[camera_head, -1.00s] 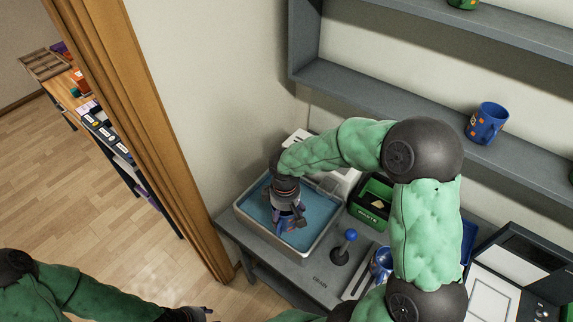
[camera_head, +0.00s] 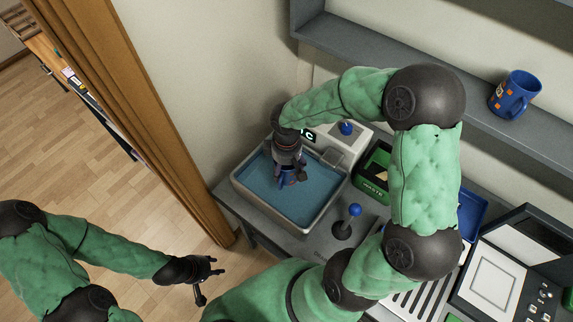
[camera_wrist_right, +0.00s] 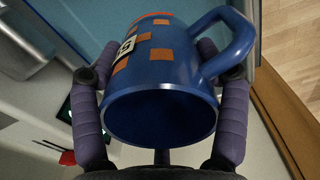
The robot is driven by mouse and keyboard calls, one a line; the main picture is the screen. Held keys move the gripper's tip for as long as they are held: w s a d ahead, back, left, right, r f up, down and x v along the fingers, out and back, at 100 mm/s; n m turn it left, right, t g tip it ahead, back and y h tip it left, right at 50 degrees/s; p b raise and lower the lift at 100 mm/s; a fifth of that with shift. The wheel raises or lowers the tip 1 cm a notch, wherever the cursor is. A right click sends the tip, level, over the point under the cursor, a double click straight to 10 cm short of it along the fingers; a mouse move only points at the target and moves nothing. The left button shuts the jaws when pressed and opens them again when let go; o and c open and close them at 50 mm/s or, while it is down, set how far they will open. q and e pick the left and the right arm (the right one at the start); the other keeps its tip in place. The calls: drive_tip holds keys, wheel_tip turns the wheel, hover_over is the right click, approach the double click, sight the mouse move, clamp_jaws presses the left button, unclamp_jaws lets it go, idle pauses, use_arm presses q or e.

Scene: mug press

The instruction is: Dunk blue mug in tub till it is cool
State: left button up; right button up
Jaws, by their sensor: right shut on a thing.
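The tub (camera_head: 301,229) is a pale rectangular basin of blue water set in the grey counter. My right gripper (camera_head: 287,182) reaches down into it from above, near its back wall. In the right wrist view, its purple fingers (camera_wrist_right: 162,112) are shut around a blue mug (camera_wrist_right: 160,68) with orange squares, a small pale label and a handle at upper right. The mug's open end faces that camera. In the head view the gripper hides most of this mug, and its depth in the water is unclear. My left gripper (camera_head: 207,280) is open and empty over the floor.
A white unit (camera_head: 340,140) with a blue knob and partly hidden display stands behind the tub. A blue-topped lever (camera_head: 345,222) and green waste bin (camera_head: 372,186) are to the right. Another blue mug (camera_head: 511,95) sits on the shelf. A wooden door frame (camera_head: 150,120) borders the left.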

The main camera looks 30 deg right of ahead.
drive_tip(key=shift+f+b, duration=4.3)
drive_tip(key=shift+f, duration=1.3)
drive_tip(key=shift+f, duration=0.3)
drive_tip(key=shift+r, duration=0.15)
drive_tip(key=shift+r+p, duration=4.3)
drive_tip(key=shift+r, duration=1.35)
